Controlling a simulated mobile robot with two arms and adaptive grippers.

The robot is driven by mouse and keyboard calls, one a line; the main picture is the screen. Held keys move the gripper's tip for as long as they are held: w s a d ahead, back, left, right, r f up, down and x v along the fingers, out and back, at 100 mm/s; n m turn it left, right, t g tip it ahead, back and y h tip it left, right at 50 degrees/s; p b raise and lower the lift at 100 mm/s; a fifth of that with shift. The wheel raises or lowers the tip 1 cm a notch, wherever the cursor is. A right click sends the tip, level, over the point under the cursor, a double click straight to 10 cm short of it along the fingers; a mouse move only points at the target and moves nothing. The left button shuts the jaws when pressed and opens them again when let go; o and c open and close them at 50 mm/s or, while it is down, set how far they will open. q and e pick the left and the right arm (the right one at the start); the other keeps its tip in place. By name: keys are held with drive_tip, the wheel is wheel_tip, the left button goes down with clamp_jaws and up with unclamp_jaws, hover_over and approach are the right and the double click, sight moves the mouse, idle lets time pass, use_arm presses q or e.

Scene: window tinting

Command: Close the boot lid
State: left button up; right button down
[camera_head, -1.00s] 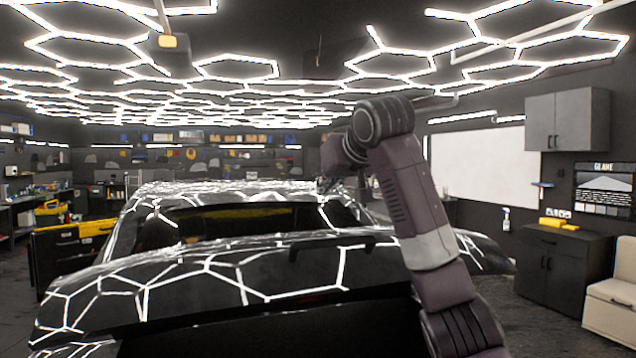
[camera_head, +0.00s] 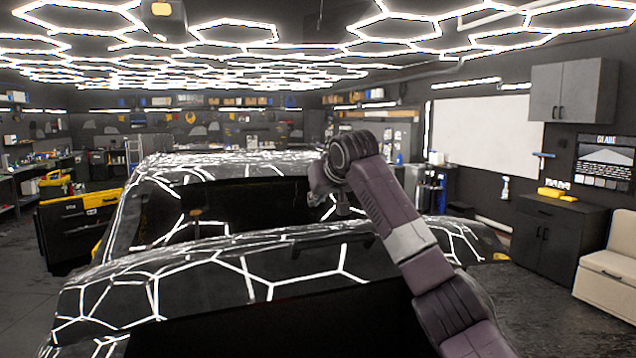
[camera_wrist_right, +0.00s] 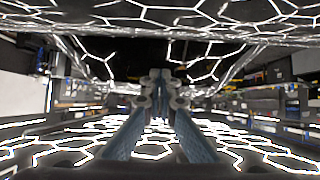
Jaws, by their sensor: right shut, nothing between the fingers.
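The boot lid (camera_head: 205,285) is a dark, glossy panel with bright hexagon reflections, across the lower middle of the head view. It stands raised, with a dark opening below its lower edge. My right gripper (camera_head: 342,208) is over the right part of the lid, partly hidden by my own arm; whether it touches the lid cannot be told. In the right wrist view its fingers (camera_wrist_right: 160,76) come together with nothing between them, and glossy reflecting surfaces surround them. My left gripper is not in view.
The car's roof (camera_head: 230,164) and dark rear window lie beyond the lid. A black and yellow tool cabinet (camera_head: 72,230) stands at the left. A dark cabinet (camera_head: 545,245) and a cream bench (camera_head: 608,270) line the right side. Open floor shows at the lower right.

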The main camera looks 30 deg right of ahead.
sight(319, 219)
drive_tip(key=shift+s+a+f+p, duration=0.15)
drive_tip(key=shift+s+f, duration=0.15)
drive_tip(key=shift+s, duration=0.25)
drive_tip(key=shift+s+a+f+p, duration=0.15)
drive_tip(key=shift+s+f, duration=0.15)
drive_tip(key=shift+s, duration=0.25)
drive_tip(key=shift+s+f, duration=0.25)
drive_tip(key=shift+f, duration=0.1)
